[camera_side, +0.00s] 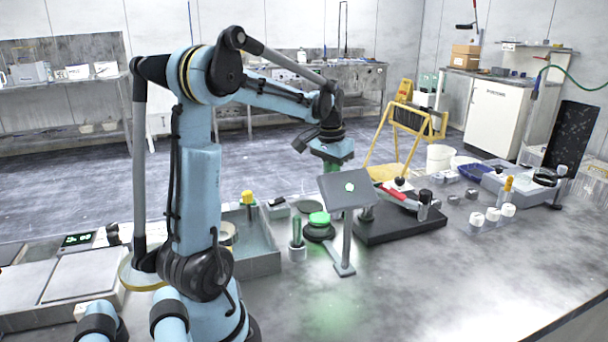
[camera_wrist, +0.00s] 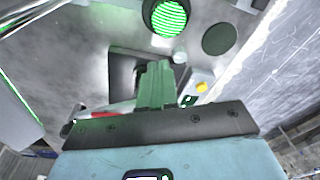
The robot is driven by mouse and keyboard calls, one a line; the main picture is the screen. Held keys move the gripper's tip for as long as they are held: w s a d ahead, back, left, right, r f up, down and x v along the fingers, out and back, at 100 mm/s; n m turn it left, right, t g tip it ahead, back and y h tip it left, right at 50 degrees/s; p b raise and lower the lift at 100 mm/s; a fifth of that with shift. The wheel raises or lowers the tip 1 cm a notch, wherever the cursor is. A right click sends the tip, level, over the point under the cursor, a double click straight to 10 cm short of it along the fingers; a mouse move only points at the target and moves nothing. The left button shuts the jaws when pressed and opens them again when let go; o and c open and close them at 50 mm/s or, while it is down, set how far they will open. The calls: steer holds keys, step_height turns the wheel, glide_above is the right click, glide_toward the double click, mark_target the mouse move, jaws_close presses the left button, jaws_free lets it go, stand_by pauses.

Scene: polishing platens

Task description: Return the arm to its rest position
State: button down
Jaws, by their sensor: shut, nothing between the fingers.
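My gripper shows in the wrist view (camera_wrist: 157,82) as two green fingers pressed together with nothing between them. In the side view its blue body (camera_side: 332,149) hangs from the outstretched arm, pointing down, above and behind the small tilted panel (camera_side: 348,188) with a green light. The fingers are largely hidden behind that panel there. A round device with a glowing green top (camera_side: 319,219) stands on the bench below and left of the gripper; a ribbed green light (camera_wrist: 168,16) shows at the top of the wrist view. The gripper appears clear of everything.
A black plate (camera_side: 408,229) with a red-handled tool on it lies right of the panel. A grey tray (camera_side: 262,262) stands beside my arm. Several white-capped jars (camera_side: 492,217) stand at the right. Bare bench (camera_side: 450,285) fills the front right.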

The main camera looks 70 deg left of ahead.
steer(key=w+d+r+m+t+y, duration=0.1)
steer(key=w+d+r+m+t, duration=0.15)
steer(key=d+r, duration=0.35)
steer(key=w+d+r+m+t+y, duration=0.15)
steer(key=w+d+r+t, duration=0.25)
steer(key=d, duration=0.4)
steer(key=s+d+f+m+h, duration=0.1)
steer(key=s+d+f+h, duration=0.2)
steer(key=s+d+f, duration=0.7)
steer(key=shift+d+f, duration=0.15)
steer(key=shift+d, duration=1.1)
